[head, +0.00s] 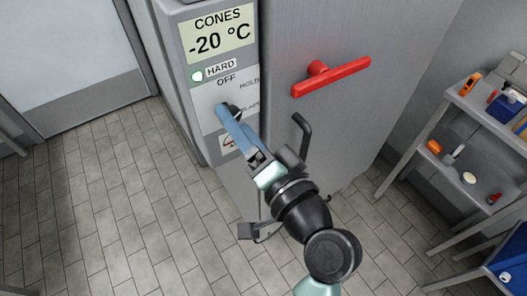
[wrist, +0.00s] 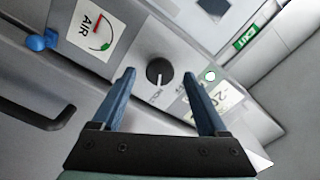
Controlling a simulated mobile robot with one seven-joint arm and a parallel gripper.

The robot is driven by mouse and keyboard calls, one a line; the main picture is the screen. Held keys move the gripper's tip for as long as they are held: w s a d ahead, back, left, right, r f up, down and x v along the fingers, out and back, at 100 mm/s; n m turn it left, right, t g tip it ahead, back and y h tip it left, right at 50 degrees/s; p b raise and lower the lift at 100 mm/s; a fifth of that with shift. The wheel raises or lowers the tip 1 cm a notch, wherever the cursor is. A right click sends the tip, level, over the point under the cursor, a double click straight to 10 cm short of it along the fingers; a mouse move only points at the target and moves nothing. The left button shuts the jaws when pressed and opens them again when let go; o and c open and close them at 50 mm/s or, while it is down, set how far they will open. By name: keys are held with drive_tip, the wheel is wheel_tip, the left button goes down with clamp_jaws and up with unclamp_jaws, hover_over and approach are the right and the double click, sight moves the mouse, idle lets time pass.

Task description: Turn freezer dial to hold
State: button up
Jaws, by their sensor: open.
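The freezer dial is a round black knob (wrist: 160,72) on a pale panel, seen in the wrist view. A light mark shows on its lower part, near a partly readable label below; I cannot tell its exact setting. In the head view the dial (head: 235,109) is partly hidden by my gripper, with the labels OFF, HOLD and BLAST around it. My gripper (wrist: 163,82) is open and empty. Its blue fingers appear left and right of the dial in the wrist view, pointing at the panel; I cannot tell whether they touch it. In the head view my gripper (head: 224,112) reaches the panel.
The freezer display (head: 219,38) reads CONES -20 °C, with a green light (head: 197,76) beside HARD. A red handle (head: 331,76) and a dark handle (head: 302,134) stick out to the right. A cluttered shelf (head: 468,108) stands at far right. Open floor lies left.

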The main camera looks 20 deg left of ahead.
drive_tip(key=b+v, duration=0.2)
drive_tip(key=v, duration=0.9)
drive_tip(key=shift+d, duration=0.1)
drive_tip(key=w+d+r+n+t+h+p, duration=0.15)
drive_tip(key=w+r+t+h, duration=0.3)
drive_tip(key=r, duration=0.45)
drive_tip(key=w+d+r+t+h, duration=0.35)
drive_tip(key=w+r, duration=0.25)
drive_tip(key=r, duration=0.3)
drive_tip(key=s+d+r+t+h, duration=0.1)
drive_tip(key=s+r+t+h, duration=0.2)
drive_tip(key=r, duration=0.7)
drive_tip(key=s+d+r+t+h, duration=0.1)
drive_tip(key=s+r+t+h, duration=0.2)
drive_tip(key=r, duration=0.7)
drive_tip(key=s+t, duration=0.1)
drive_tip(key=t, duration=0.1)
drive_tip(key=shift+s+r+t+h+p, duration=0.2)
drive_tip(key=shift+r+t+h+p, duration=0.1)
drive_tip(key=shift+t, duration=0.1)
